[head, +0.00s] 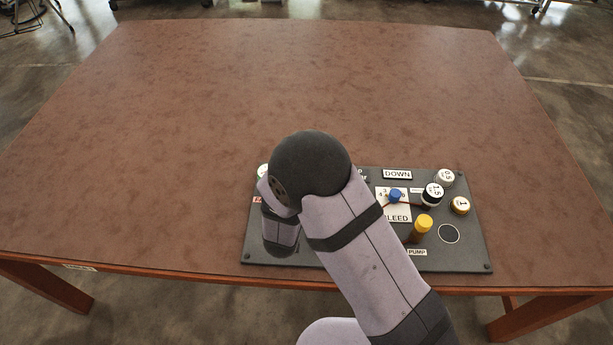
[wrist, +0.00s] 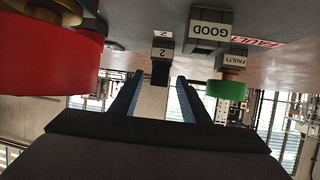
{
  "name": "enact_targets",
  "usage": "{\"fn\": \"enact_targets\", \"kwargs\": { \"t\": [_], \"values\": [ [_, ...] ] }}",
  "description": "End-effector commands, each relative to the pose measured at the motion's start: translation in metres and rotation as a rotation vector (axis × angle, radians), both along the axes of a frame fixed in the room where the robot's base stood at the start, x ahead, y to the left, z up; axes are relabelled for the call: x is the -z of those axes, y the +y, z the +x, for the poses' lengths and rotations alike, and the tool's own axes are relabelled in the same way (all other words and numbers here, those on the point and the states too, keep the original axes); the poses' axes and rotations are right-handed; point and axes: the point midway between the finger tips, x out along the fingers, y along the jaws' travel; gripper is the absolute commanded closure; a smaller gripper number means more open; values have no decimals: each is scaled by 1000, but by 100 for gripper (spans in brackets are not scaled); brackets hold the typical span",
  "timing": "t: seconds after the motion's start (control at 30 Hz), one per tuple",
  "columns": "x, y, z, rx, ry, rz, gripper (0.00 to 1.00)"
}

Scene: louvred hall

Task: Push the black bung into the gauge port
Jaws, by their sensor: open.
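In the wrist view my gripper (wrist: 158,82) is open, with its two dark fingers apart. A small block marked "2" (wrist: 162,66) shows beyond the gap between the fingertips. In the head view my arm hides the fingertips and the middle-left of the dark panel (head: 370,262). I cannot pick out the black bung or the gauge port for certain. A black-sided piece with a white "1.5" top (head: 432,193) stands on the panel's right half. A dark circle ringed in white (head: 448,233) lies below it; I cannot tell if it is a hole.
A blue knob (head: 395,195), a yellow knob (head: 424,222) and a "1" disc (head: 460,205) stand on the panel. In the wrist view a large red part (wrist: 50,55) is close at left and a green part (wrist: 226,90) at right. The brown table (head: 200,110) is clear beyond.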

Motion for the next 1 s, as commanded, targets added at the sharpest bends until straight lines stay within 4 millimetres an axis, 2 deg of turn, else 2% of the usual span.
{"fn": "enact_targets", "kwargs": {
  "t": [0.2, 0.4, 1.0],
  "values": [
    [10, -3, 19, 1, 0, 0, 58],
    [13, -4, 28, 1, 0, 1, 58],
    [13, -4, 31, 1, 0, 0, 58]
  ]
}}
